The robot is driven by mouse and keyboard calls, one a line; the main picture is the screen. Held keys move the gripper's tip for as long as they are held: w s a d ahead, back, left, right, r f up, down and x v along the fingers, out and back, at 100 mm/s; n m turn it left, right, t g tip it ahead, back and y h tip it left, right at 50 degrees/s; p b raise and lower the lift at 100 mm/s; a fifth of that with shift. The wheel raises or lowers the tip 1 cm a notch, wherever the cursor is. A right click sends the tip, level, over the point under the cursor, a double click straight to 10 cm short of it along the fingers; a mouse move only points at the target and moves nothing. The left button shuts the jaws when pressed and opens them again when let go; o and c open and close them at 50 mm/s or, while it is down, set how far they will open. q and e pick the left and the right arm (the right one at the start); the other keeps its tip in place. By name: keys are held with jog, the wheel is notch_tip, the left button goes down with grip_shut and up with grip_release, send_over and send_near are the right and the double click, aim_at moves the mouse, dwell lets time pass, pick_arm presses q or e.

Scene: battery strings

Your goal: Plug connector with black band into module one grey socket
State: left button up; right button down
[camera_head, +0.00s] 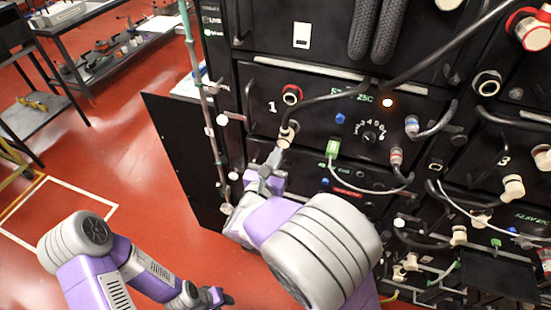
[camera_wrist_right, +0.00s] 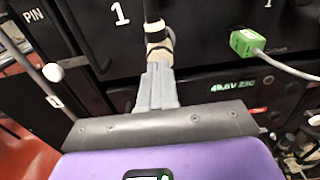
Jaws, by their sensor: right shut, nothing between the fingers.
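A cream connector with a dark band (camera_head: 287,134) is at the left of module one's black front, with a black cable rising from it; it also shows in the right wrist view (camera_wrist_right: 158,42). My right gripper (camera_head: 273,158) is shut and empty, its grey fingertips (camera_wrist_right: 157,72) just below the connector and overlapping its lower end in the picture. I cannot tell whether they touch, or whether the connector sits in a socket. A red-ringed socket (camera_head: 292,94) is above it, right of the number 1. No grey socket shows clearly. My left gripper (camera_head: 222,298) is low, far from the panel; its jaws are unclear.
A blue-banded plug (camera_head: 411,125), a red-banded plug (camera_head: 396,156) and a green plug (camera_head: 333,148) with cables are on the front to the right. A knob (camera_head: 369,138) is between them. A vertical pole (camera_head: 206,100) stands at the left. The red floor (camera_head: 130,150) there is open.

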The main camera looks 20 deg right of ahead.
jog(key=shift+x, duration=1.3)
jog(key=shift+s, duration=0.2)
jog(key=shift+p+v, duration=0.7)
jog(key=shift+v, duration=1.6)
jog(key=shift+w+a, duration=0.1)
jog(key=shift+w, duration=0.05)
